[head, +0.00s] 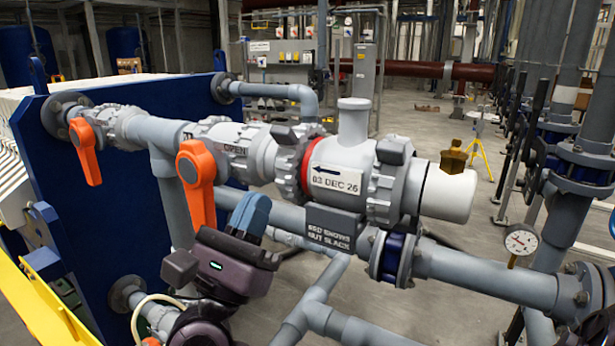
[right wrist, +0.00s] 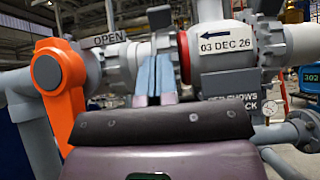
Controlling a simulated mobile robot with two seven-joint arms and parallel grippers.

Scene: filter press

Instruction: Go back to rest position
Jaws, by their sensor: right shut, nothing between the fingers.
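My right gripper (head: 250,212) comes up from the bottom of the head view. Its blue fingers are together and empty, in front of the grey pipework and just right of the larger orange handle (head: 198,180). In the right wrist view the closed blue fingers (right wrist: 154,78) point toward the valve body, with the orange handle (right wrist: 60,92) to their left. A visible gap shows between the fingers and that handle there. The handle hangs down from the valve marked OPEN. My left gripper does not show in either view.
A second orange handle (head: 86,150) hangs at the left by the blue press plate (head: 110,220). The grey valve body with a dated label (head: 338,181) and the lower pipe (head: 490,278) span the front. A gauge (head: 521,240) sits at right. Open floor lies behind.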

